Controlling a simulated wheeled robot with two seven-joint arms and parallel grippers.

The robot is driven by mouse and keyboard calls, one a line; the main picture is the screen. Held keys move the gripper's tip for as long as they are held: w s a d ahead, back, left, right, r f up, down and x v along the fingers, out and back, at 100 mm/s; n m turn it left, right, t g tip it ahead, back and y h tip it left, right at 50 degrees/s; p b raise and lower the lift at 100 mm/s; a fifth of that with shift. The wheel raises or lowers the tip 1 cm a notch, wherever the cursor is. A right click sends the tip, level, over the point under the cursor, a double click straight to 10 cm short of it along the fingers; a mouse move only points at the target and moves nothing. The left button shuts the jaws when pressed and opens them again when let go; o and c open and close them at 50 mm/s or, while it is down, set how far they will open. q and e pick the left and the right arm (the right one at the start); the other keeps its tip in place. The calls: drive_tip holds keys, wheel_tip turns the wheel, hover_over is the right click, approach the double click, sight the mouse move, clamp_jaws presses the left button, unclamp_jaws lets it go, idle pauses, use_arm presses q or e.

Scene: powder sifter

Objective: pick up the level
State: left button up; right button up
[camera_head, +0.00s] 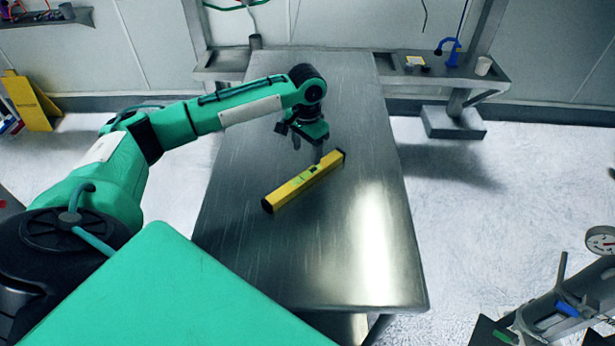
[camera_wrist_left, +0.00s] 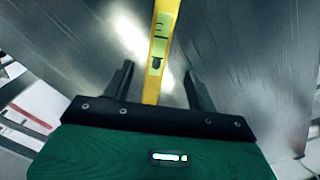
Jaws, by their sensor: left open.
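A yellow level (camera_head: 302,182) with dark end caps lies flat and slantwise on the metal table. My left gripper (camera_head: 307,152) is above the table, close over the far right part of the level. In the left wrist view the level (camera_wrist_left: 163,40) runs up the middle of the picture, with its greenish vial in sight. The two dark fingers of my left gripper (camera_wrist_left: 158,90) are spread apart, one on each side of the level, with gaps showing between. Nothing is held. My right gripper is in neither view.
The metal table (camera_head: 250,235) is bare apart from the level. A shelf (camera_head: 480,78) on the back right carries a blue item (camera_head: 449,50) and a white cup (camera_head: 483,65). A yellow sign (camera_head: 32,100) stands at the far left. A gauge (camera_head: 600,240) shows at the right edge.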

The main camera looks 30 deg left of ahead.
use_arm(q)
hover_over(306, 175)
drive_tip(key=f, duration=0.5)
drive_tip(key=shift+w+p, duration=0.25)
drive_tip(key=shift+p, duration=0.1)
drive_tip(key=f+p, duration=0.1)
drive_tip(key=f, duration=0.1)
drive_tip(key=f+p, duration=0.1)
drive_tip(key=f, duration=0.1)
drive_tip(key=shift+s+f, duration=0.2)
drive_tip(key=shift+f, duration=0.4)
drive_tip(key=c, duration=1.2)
